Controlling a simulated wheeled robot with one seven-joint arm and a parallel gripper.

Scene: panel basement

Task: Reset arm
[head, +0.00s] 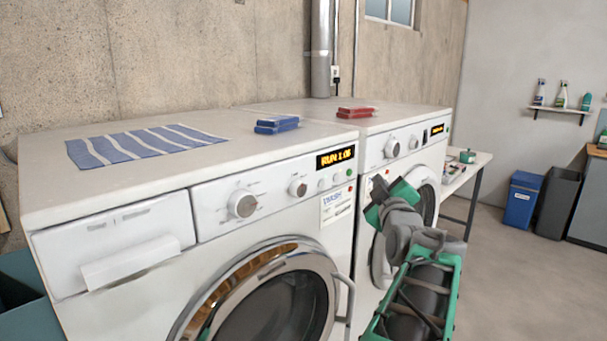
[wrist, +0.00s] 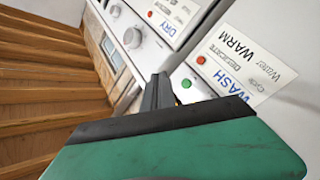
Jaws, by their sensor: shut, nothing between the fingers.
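My gripper (wrist: 158,92) is shut and empty. In the wrist view its dark fingers are close together in front of a machine's control panel, near a green button (wrist: 186,83) and a red button (wrist: 200,60). I cannot tell whether they touch the panel. In the head view my green and grey arm reaches up at the lower right, in front of the gap between two white machines, with the gripper end (head: 384,204) beside the left machine's (head: 270,230) panel. The fingertips are hard to make out there. That machine's display (head: 335,158) is lit and reads about "RUN 1:05".
A second machine (head: 405,150) stands to the right. On the tops lie a striped blue cloth (head: 145,144), a blue stack (head: 277,125) and a red stack (head: 356,112). A table (head: 462,172), bins (head: 521,200) and a bottle shelf (head: 559,109) are farther right. Open floor lies at right.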

